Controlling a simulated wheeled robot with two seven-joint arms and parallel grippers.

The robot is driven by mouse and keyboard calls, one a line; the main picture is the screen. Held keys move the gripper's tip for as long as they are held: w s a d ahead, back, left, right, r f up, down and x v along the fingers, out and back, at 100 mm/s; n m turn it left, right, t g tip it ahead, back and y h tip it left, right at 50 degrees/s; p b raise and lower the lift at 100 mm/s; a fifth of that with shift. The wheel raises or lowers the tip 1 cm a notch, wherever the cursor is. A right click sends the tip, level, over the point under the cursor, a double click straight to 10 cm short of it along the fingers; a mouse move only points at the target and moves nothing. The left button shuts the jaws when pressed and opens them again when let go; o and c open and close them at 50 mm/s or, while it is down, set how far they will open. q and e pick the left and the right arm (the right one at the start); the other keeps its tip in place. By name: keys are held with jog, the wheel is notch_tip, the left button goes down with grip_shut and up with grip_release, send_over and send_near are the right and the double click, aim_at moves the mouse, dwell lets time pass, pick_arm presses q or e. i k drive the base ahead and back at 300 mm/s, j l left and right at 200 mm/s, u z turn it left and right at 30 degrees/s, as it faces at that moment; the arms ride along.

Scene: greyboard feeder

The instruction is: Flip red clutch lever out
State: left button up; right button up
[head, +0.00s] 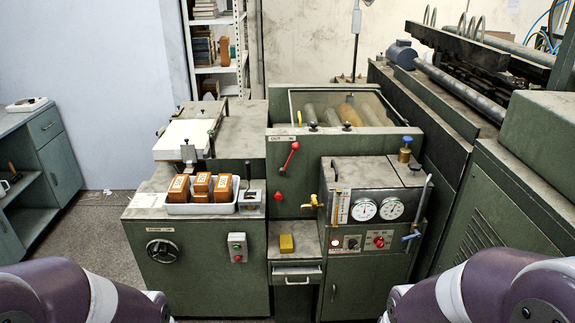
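The red clutch lever (289,158) is on the green front panel of the machine, in the middle of the head view. Its round red knob is at the upper end. The lever leans up and to the right, toward the IN side of a small label (284,138) that reads OUT on the left and IN on the right. Only purple and white links of my two arms show, at the bottom left and bottom right corners. Neither gripper is in view, and nothing touches the lever.
A red knob (278,196) sits below the lever. A brass-yellow valve handle (312,201) and a gauge box (377,197) stand to its right. A white tray (200,209) with brown blocks is at the left.

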aim_at(296, 146)
jog(key=i+j, duration=0.1)
jog(key=i, duration=1.4)
jog(key=i+j, duration=0.15)
jog(key=i, duration=0.6)
jog(key=l+z, duration=0.05)
